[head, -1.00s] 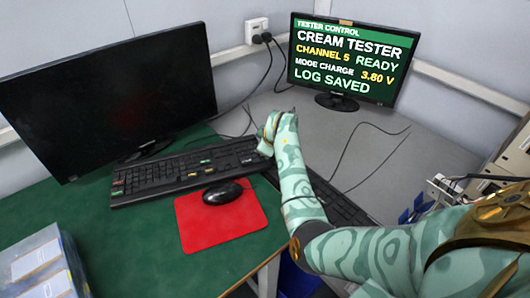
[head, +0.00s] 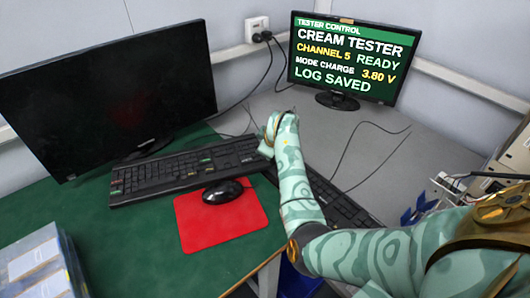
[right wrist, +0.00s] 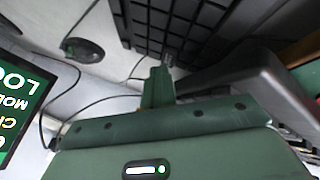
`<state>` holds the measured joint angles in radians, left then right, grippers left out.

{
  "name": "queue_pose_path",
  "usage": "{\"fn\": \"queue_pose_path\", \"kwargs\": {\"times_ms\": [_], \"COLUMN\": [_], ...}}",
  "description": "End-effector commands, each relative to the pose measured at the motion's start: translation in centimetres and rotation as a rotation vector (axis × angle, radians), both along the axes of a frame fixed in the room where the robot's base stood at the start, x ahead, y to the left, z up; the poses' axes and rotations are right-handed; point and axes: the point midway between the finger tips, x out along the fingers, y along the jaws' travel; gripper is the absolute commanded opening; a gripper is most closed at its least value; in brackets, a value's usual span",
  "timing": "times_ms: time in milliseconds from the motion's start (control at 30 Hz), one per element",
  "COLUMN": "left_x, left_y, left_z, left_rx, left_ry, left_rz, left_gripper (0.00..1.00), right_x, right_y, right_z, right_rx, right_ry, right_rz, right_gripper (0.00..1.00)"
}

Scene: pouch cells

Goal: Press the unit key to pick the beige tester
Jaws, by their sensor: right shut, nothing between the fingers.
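The tester control monitor (head: 350,58) shows a green screen with "CREAM TESTER", "CHANNEL 5 READY", "MODE CHARGE 3.80 V" and "LOG SAVED". A black keyboard (head: 185,172) with a few coloured keys lies left of my right arm. A second black keyboard (head: 340,206) lies partly hidden under that arm. No key labels are readable. My left gripper is out of view.
A black mouse (head: 222,192) sits on a red mat (head: 215,230) on the green desk. A dark monitor (head: 105,95) stands at the left. Cables (head: 365,135) run over the grey table. A box (head: 40,265) is at the lower left; equipment (head: 515,150) stands at the right.

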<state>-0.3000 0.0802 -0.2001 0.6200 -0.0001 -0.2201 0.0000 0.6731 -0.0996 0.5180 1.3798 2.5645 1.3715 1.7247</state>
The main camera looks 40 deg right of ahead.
Motion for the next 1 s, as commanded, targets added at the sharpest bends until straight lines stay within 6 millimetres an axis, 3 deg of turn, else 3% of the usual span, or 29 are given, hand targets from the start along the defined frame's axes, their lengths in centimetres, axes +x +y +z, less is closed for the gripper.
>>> {"fn": "queue_pose_path", "kwargs": {"times_ms": [1000], "left_x": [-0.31], "left_y": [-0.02], "left_z": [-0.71], "left_rx": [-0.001], "left_ry": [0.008], "left_rz": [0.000], "left_gripper": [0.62], "right_x": [0.05], "right_y": [0.24], "right_z": [-0.90], "right_rx": [0.004], "right_ry": [0.001], "right_rz": [0.003], "right_gripper": [0.00]}}
